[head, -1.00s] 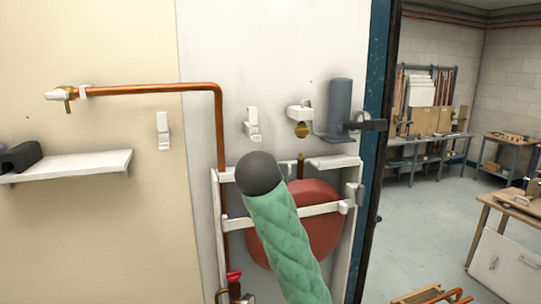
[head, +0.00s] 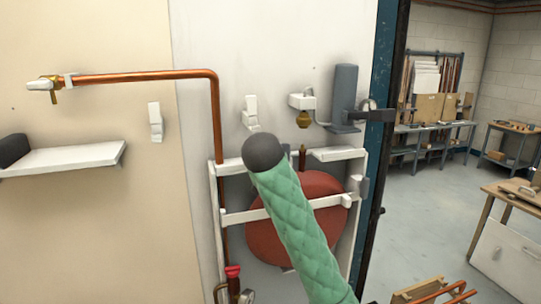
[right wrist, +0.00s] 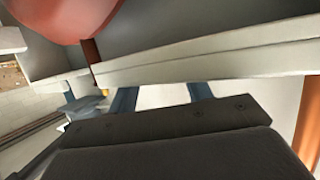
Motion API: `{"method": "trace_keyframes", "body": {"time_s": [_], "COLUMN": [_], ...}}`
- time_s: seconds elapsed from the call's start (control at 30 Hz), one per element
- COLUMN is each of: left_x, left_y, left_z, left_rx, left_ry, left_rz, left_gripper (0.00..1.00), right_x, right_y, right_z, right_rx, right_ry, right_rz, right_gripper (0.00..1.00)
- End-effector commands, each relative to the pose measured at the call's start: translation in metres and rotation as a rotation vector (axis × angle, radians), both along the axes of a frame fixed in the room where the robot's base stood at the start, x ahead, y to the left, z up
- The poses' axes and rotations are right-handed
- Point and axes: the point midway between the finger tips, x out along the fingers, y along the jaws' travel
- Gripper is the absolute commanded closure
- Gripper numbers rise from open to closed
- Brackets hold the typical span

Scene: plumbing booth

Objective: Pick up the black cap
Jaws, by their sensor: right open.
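A black rounded object (head: 14,151) sits on the white shelf (head: 72,158) at the left edge of the head view, cut off by the frame. I cannot tell for sure that it is the black cap. My right arm, green-sleeved with a dark rounded end, rises in front of the red vessel (head: 270,240). It hides my right gripper in the head view. In the right wrist view my right gripper (right wrist: 160,93) shows two blue fingers spread apart with nothing between them. A white bar (right wrist: 220,58) runs just beyond the fingers. My left gripper is out of view.
A white frame (head: 285,210) surrounds the red vessel. A copper pipe (head: 145,76) runs along the wall and down. A grey canister (head: 345,95) and a brass fitting (head: 303,118) are on the wall. Open floor (head: 420,215) lies right of the blue post.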

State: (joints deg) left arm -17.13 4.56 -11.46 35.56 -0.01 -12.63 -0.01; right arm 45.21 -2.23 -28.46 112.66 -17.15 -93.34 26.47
Motion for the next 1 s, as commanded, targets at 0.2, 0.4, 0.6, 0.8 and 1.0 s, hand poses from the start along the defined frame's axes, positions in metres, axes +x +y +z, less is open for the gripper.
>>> {"method": "trace_keyframes", "body": {"time_s": [0.2, 0.4, 0.6, 0.8, 1.0], "left_x": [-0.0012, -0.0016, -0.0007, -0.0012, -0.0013], "left_y": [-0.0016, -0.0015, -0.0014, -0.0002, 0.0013], "left_z": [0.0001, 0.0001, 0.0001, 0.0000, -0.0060], "left_rx": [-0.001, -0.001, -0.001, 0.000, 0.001], "left_ry": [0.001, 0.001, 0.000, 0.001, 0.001], "left_rz": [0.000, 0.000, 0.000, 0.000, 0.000], "left_gripper": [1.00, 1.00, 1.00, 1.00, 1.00], "right_x": [0.0072, 0.0069, 0.0069, 0.0068, 0.0032], "right_y": [-0.0006, -0.0006, -0.0005, -0.0005, -0.0013], "right_z": [-0.0028, -0.0028, -0.0027, -0.0027, -0.0004], "right_rx": [0.001, 0.001, 0.001, 0.001, 0.001], "right_ry": [0.000, 0.000, 0.000, 0.000, -0.001], "right_rz": [0.000, 0.000, 0.000, 0.000, 0.001], "right_gripper": [0.50, 0.74, 0.97, 1.00, 1.00]}}
